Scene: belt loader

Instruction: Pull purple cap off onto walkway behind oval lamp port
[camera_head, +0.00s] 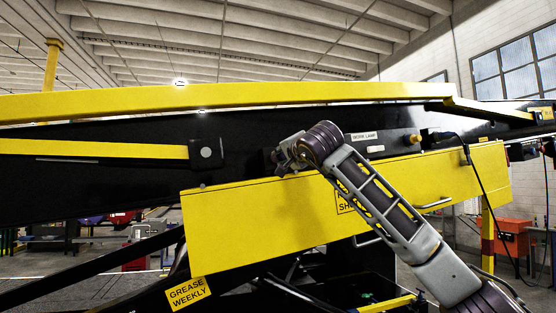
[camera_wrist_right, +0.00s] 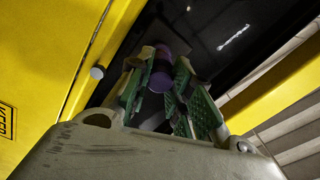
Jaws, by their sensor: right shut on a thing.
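The purple cap (camera_wrist_right: 161,72) shows in the right wrist view between the green-padded fingers of my right gripper (camera_wrist_right: 165,88), which is shut on it. Behind it is the dark face of the loader's side. In the head view my right gripper (camera_head: 287,158) is against the black side beam, just above the yellow box, and the cap is hidden there. The oval lamp port cannot be made out; the gripper covers that part of the beam. A label that seems to read work lamp (camera_head: 364,135) is to the right. My left gripper is not in view.
A yellow box (camera_head: 240,225) with a handle (camera_head: 434,204) juts out below the beam. A yellow rail (camera_head: 250,97) runs above. A brass-coloured knob (camera_head: 415,139) and a black cable (camera_head: 472,165) are at the right. I cannot tell which surface is the walkway.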

